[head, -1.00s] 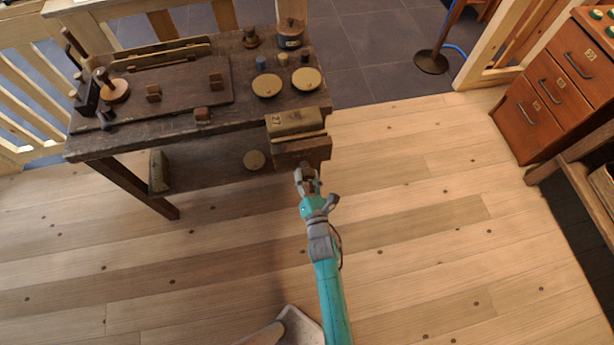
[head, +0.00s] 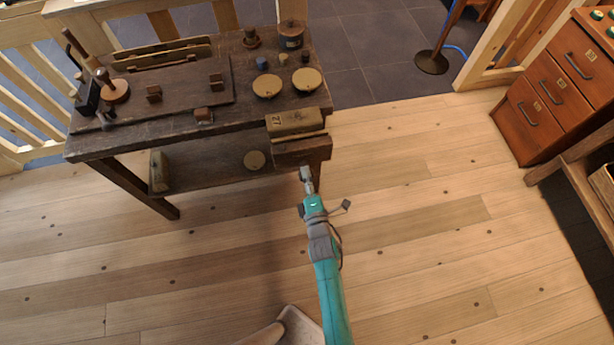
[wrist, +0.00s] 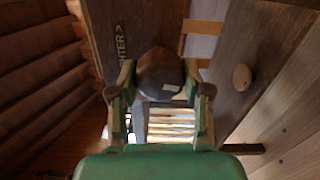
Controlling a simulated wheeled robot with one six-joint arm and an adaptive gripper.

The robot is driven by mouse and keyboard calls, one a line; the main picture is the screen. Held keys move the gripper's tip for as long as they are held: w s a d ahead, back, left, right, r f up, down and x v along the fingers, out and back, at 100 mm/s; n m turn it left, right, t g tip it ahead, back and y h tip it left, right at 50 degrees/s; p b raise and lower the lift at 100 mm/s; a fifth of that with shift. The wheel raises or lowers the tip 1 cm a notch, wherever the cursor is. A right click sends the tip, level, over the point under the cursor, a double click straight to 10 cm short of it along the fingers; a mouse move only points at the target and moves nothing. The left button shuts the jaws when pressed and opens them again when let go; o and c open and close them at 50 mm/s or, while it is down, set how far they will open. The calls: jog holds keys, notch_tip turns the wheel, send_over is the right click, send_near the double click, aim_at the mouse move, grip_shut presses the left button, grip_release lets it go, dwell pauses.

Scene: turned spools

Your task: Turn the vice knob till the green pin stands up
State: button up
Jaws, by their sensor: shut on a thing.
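The wooden vice (head: 300,150) is fixed at the front right corner of the dark workbench. My gripper (head: 306,176) is at its front face. In the wrist view the dark rounded vice knob (wrist: 160,78) sits between the two fingers of my gripper (wrist: 162,92), which is shut on it. A small pale mark shows on the knob's face. Behind it is the vice's front board (wrist: 118,20), with partly hidden lettering ending in "ITER >". I cannot make out the green pin in either view.
The workbench (head: 110,145) carries a dark board, round brass-coloured discs (head: 267,86) and small pots. A drawer cabinet (head: 545,105) stands at the right. The wooden floor (head: 430,230) around my arm is clear.

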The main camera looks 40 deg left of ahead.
jog(key=m, duration=0.5)
jog(key=shift+d+f+m, duration=0.15)
jog(key=shift+m, duration=0.15)
jog(key=m, duration=1.1)
jog(key=shift+s, duration=0.1)
jog(key=m, duration=1)
jog(key=shift+f+m, duration=0.1)
jog(key=shift+m, duration=0.3)
jog(key=m, duration=1)
jog(key=shift+m, duration=2.6)
